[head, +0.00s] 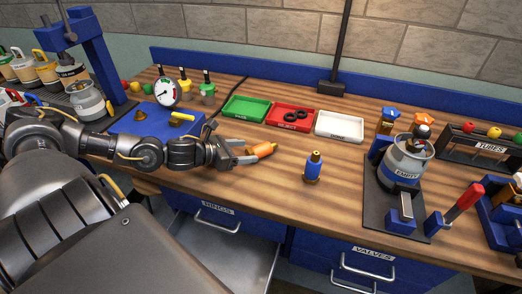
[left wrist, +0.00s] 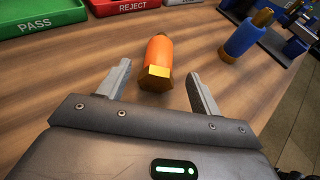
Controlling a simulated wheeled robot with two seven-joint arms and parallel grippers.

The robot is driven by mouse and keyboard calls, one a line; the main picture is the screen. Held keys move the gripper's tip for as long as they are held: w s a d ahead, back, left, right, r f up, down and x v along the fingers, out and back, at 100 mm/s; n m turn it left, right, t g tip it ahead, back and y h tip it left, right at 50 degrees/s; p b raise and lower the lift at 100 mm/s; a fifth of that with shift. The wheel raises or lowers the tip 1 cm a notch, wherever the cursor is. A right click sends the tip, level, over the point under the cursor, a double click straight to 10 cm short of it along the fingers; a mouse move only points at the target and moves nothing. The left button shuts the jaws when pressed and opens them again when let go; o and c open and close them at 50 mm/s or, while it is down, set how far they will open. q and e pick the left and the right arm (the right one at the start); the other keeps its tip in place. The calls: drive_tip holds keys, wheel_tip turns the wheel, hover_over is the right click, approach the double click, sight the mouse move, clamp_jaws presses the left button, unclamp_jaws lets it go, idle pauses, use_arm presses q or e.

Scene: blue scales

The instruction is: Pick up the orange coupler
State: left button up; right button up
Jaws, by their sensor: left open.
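The orange coupler (head: 263,150) has an orange body and brass ends. It lies on its side on the wooden bench, and it also shows in the left wrist view (left wrist: 159,58). My left gripper (head: 246,152) is open and low over the bench, at the coupler's near brass end. In the left wrist view the left gripper's two fingers (left wrist: 158,82) stand apart, one on each side of that end, with gaps between. My right gripper is not in view.
A blue coupler (head: 313,169) stands upright to the right. Green (head: 245,109), red (head: 289,117) and white (head: 339,125) trays lie behind. A canister marked EMPTY (head: 406,165) stands farther right. A blue block with a gauge (head: 147,122) is at left. Bench between couplers is clear.

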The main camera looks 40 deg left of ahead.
sight(261, 151)
use_arm(q)
drive_tip(key=shift+x, duration=0.9)
drive_tip(key=shift+w+d+f+p, duration=0.1)
drive_tip(key=shift+w+d+p, duration=0.05)
drive_tip(key=shift+w+p, duration=0.25)
drive_tip(key=p+x, duration=0.1)
drive_tip(key=x, duration=0.2)
drive_tip(key=shift+w+f, duration=0.1)
drive_tip(key=shift+f, duration=0.1)
drive_tip(key=shift+w+d+f, duration=0.2)
drive_tip(key=shift+w+f, duration=0.15)
drive_tip(key=shift+w, duration=0.05)
drive_tip(key=c, duration=1.2)
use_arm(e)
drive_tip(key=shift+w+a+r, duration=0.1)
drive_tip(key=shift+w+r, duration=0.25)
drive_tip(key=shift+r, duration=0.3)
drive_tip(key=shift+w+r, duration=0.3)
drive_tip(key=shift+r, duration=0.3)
use_arm(q)
drive_tip(key=shift+s, duration=0.1)
drive_tip(key=shift+c, duration=0.4)
